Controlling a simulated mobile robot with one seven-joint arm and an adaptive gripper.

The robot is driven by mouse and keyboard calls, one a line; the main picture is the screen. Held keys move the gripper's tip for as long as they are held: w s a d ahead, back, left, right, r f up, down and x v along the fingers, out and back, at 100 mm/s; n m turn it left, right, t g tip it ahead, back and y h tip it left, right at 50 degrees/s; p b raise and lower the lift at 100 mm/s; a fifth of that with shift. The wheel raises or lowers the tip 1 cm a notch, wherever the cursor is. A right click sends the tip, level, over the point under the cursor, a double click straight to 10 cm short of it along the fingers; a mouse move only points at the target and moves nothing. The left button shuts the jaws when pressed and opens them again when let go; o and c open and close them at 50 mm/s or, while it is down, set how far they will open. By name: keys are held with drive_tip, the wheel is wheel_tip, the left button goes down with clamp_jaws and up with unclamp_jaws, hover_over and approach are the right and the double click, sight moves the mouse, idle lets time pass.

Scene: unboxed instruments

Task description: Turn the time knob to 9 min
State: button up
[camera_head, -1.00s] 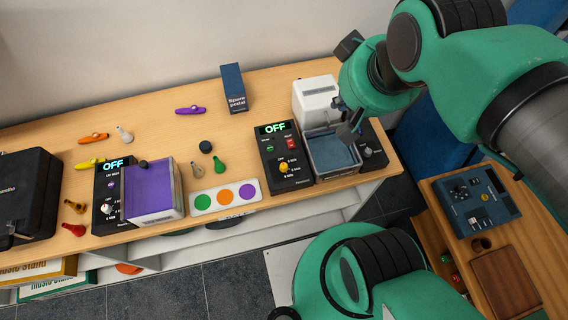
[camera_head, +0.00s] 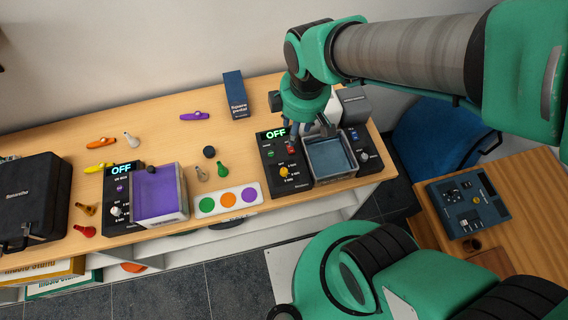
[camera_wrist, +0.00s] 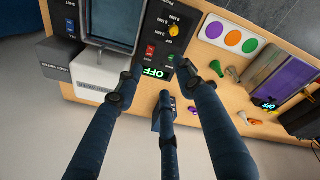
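The black control panel (camera_head: 270,150) stands near the right end of the table, with a lit OFF display (camera_head: 275,133). Its yellow knob (camera_head: 284,171) has minute labels around it; the exact pointer setting is too small to tell. In the wrist view the panel appears upside down, with the yellow knob (camera_wrist: 173,31) near the top. My gripper (camera_head: 311,130) is over the panel's back part and the adjoining tray, apart from the knob. Its fingers are spread and empty in the wrist view (camera_wrist: 157,85).
A blue-grey tray (camera_head: 345,176) adjoins the panel, with a white-knobbed panel (camera_head: 365,157) to its right. Another OFF unit (camera_head: 118,190) with a purple tray stands left. A color-dot card (camera_head: 210,206), a dark blue box (camera_head: 235,95) and small kazoos and bulbs lie on the table.

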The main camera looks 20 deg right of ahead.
sight(284, 170)
drive_tip(key=a+f+n+g+p, duration=0.1)
drive_tip(key=a+f+n, duration=0.2)
drive_tip(key=f+n, duration=0.2)
wheel_tip(284, 170, down, 2)
drive_tip(key=shift+s+f+n+g+p, duration=0.25)
drive_tip(key=shift+n+g+p, duration=0.15)
drive_tip(key=shift+a+f, duration=0.1)
wheel_tip(284, 170, down, 14)
drive_tip(key=shift+r+b, duration=0.2)
drive_tip(key=shift+b, duration=0.65)
clamp_jaws()
